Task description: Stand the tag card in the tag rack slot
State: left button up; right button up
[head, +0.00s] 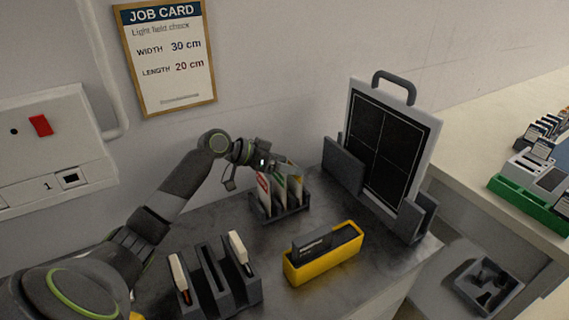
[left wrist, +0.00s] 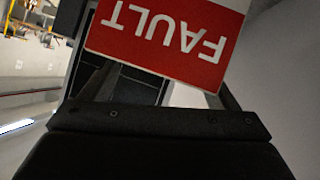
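The dark tag rack (head: 285,212) stands near the back wall on the cart top. Several upright cards show in it: one red and white (head: 263,184), one with green (head: 280,192), and one pale, orange-topped card (head: 297,186) at the right. My left gripper (head: 285,166) is just above the rack, its fingers by the orange-topped card. In the left wrist view a red and white FAULT card (left wrist: 165,45) stands close to the camera, upside down in the picture, and hides the fingertips. Whether the fingers hold a card is unclear. My right gripper is out of view.
A yellow box (head: 322,262) with a dark block stands in front of the rack. A framed black panel (head: 385,150) stands in a holder at the right. A dark slotted rack (head: 218,285) is at the front left. Bare cart top lies between them.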

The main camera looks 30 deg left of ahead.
pick_arm(q)
jog(key=shift+o, duration=0.7)
jog(key=shift+s+a+r, duration=0.15)
jog(key=shift+r, duration=0.05)
jog(key=p+v, duration=0.5)
jog(key=v, duration=0.6)
jog(key=shift+s+a, duration=0.2)
jog(key=shift+d, duration=0.1)
